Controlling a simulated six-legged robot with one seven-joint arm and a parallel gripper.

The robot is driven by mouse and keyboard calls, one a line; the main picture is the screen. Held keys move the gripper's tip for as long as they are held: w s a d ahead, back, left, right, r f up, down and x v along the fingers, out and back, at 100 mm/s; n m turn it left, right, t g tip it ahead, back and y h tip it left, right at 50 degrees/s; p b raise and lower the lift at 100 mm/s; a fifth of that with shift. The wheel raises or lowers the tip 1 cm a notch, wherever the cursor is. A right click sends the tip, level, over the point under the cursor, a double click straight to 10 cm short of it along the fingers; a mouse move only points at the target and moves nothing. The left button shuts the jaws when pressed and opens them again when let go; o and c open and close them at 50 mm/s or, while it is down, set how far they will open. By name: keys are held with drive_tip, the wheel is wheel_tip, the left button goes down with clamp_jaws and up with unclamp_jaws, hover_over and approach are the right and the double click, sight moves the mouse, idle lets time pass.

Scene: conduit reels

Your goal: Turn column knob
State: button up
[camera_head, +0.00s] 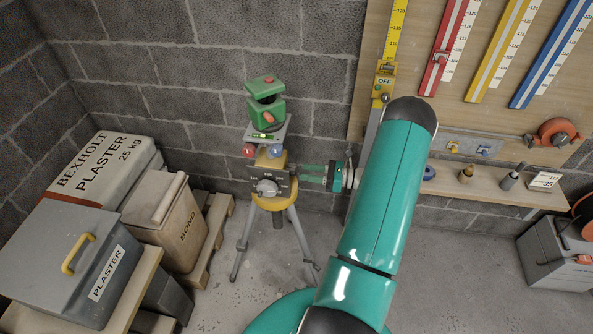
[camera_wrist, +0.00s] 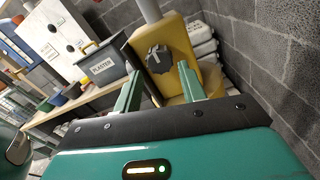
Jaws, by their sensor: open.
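A dark grey knob (camera_wrist: 159,58) sits on the side of the yellow tripod head (camera_wrist: 175,82), below a grey column (camera_wrist: 150,10), in the wrist view. My gripper (camera_wrist: 160,76) is open, its two green fingers pointing at the yellow head with the knob showing between their tips. I cannot tell whether they touch it. In the head view the yellow tripod head (camera_head: 272,161) stands left of my gripper (camera_head: 303,173), which points left at its right side. A lighter grey knob (camera_head: 267,187) on a dark scale plate (camera_head: 284,184) faces the camera.
Plaster boxes (camera_head: 115,165) and bins stand left. A shelf (camera_head: 490,192) with small items is behind my arm. A block wall is behind the tripod.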

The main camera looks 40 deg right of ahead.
sight(292, 169)
drive_tip(key=shift+x, duration=2.15)
drive_tip(key=c, duration=0.7)
